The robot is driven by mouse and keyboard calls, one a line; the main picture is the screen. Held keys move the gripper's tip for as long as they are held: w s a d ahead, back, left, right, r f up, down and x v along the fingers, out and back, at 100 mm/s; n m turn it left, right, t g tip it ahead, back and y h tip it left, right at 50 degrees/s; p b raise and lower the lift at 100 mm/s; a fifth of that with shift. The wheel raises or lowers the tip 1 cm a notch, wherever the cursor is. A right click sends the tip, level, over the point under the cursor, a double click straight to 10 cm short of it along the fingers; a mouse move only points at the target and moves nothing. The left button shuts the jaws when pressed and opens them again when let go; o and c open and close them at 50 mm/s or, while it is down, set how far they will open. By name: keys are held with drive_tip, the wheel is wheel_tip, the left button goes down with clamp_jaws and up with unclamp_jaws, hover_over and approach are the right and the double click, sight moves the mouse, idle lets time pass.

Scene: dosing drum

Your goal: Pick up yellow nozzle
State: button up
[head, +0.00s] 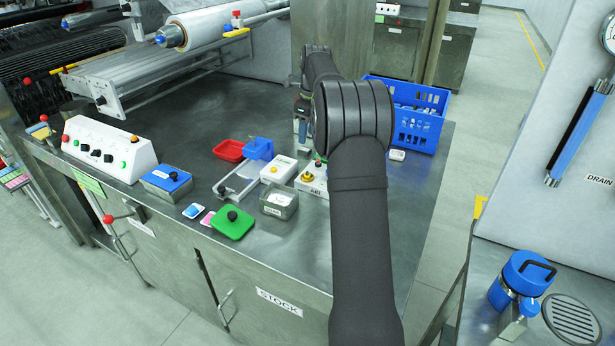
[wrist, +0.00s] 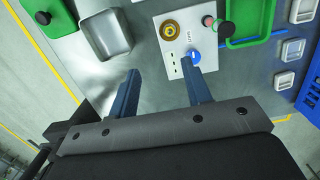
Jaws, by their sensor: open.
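The yellow nozzle (wrist: 172,30) shows in the wrist view as a yellow ring with a dark centre, on a white panel (wrist: 177,62) with a blue knob (wrist: 195,56). In the head view the yellow nozzle (head: 307,177) sits on the white box, left of my forearm. My gripper (wrist: 160,70) is open and empty, its two blue-grey fingers apart. The nozzle lies beyond the fingertips in the wrist view, not between them. In the head view my gripper (head: 301,128) is partly hidden by my arm, behind the white box.
A grey metal tray (wrist: 124,46) lies left of the panel in the wrist view, and a green tray (wrist: 233,43) lies right. A red-topped button and black knob stand beside the nozzle.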

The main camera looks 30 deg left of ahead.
drive_tip(key=w+r, duration=0.1)
hover_over(307, 175)
wheel_tip(307, 175, down, 11)
drive_tip(key=shift+d+f, duration=0.1)
drive_tip(key=shift+d, duration=0.05)
drive_tip(key=shift+w+f, duration=0.15)
drive_tip(key=shift+f, duration=1.2)
drive_tip(key=shift+w+f, duration=0.15)
drive_tip(key=shift+f, duration=1.15)
clamp_jaws()
